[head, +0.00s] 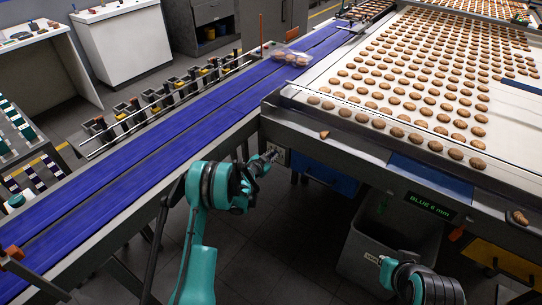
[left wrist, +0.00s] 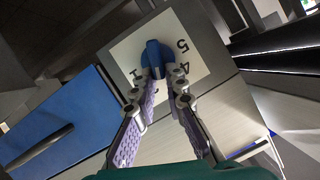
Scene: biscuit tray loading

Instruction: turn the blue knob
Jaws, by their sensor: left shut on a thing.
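The blue knob (left wrist: 153,62) shows in the left wrist view on a pale dial plate (left wrist: 196,52) with printed digits, of which a 5 and a 4 can be read. My left gripper (left wrist: 161,86) is shut on the knob, a fingertip on each side of its grip. In the head view my left gripper (head: 270,156) is at the side of the conveyor frame, and the knob itself is hidden there. A green-lettered display (head: 431,206) on the machine's front reads "BLUE 6 mm". My right gripper (head: 384,261) is low at the right, small and unclear.
The blue belt (head: 140,140) runs diagonally on the left, with a clear pack of biscuits (head: 291,57) on it. The white biscuit bed (head: 325,85) carries many rows of biscuits. A grey bin (head: 365,240) stands below the machine. The floor around my left arm is clear.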

